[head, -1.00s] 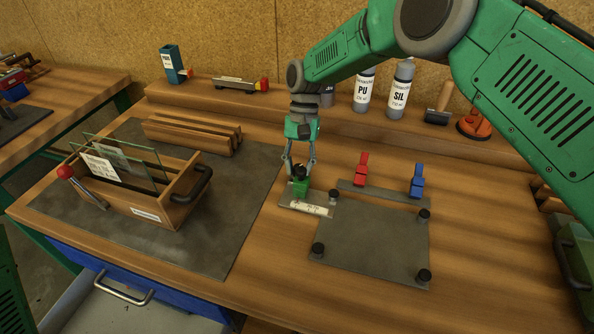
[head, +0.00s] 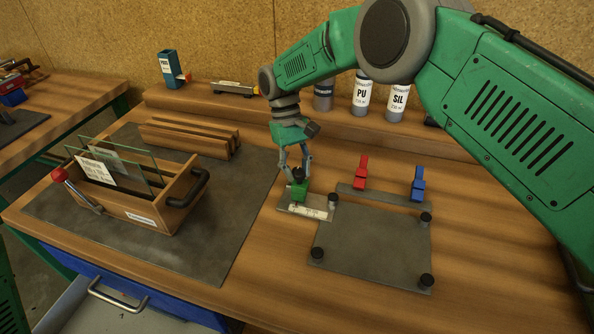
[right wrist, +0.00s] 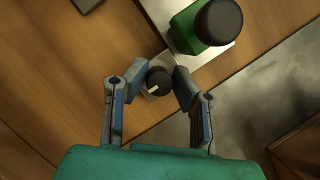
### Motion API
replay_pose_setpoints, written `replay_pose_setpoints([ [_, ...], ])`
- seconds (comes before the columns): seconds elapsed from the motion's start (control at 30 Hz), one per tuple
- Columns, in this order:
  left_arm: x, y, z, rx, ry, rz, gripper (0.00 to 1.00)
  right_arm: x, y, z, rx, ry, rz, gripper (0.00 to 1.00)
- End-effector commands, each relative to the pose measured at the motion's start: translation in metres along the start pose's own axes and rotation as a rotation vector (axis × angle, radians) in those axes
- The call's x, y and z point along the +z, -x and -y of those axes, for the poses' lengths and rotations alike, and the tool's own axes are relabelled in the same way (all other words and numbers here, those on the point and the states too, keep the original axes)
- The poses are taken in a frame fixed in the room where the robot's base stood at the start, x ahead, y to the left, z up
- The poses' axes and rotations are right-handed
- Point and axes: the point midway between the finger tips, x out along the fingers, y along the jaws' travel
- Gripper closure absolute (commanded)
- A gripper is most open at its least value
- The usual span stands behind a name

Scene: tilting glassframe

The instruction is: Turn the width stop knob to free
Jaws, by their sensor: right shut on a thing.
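A small round black knob (right wrist: 160,79) with a white pointer mark, apparently the width stop knob, shows in the right wrist view. It sits at the end of a bright metal plate (right wrist: 153,12). My right gripper (right wrist: 159,78) is shut on it, with one finger on each side. The pointer mark lies toward the knob's lower left. Beside the knob stands a green block (right wrist: 184,27) with a black round top. In the head view, my right gripper (head: 298,170) is behind the green block (head: 300,190), which hides the small knob. My left gripper is not in view.
A dark plate (head: 370,250) with black corner posts lies to the right. Red (head: 361,172) and blue (head: 418,184) clamps stand behind it. A wooden box (head: 150,208) holding glass panes is at left. Bottles (head: 361,97) stand on the back shelf.

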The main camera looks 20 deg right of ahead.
Motion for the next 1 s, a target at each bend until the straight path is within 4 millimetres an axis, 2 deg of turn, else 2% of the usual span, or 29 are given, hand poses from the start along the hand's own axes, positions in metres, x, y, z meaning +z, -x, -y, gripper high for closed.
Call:
replay_pose_setpoints([
  [0.53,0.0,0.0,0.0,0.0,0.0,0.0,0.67,-0.003,0.004,-0.001,0.01,0.021,-0.016,1.0],
  [0.57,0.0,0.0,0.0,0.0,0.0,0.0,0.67,-0.003,0.004,-0.001,0.01,0.021,-0.016,0.71],
  [0.87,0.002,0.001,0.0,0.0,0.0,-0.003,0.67,0.0,0.004,0.0,0.009,0.021,-0.01,0.7],
  [1.0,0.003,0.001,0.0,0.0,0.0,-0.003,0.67,-0.001,0.016,0.001,0.01,0.021,-0.012,0.7],
])
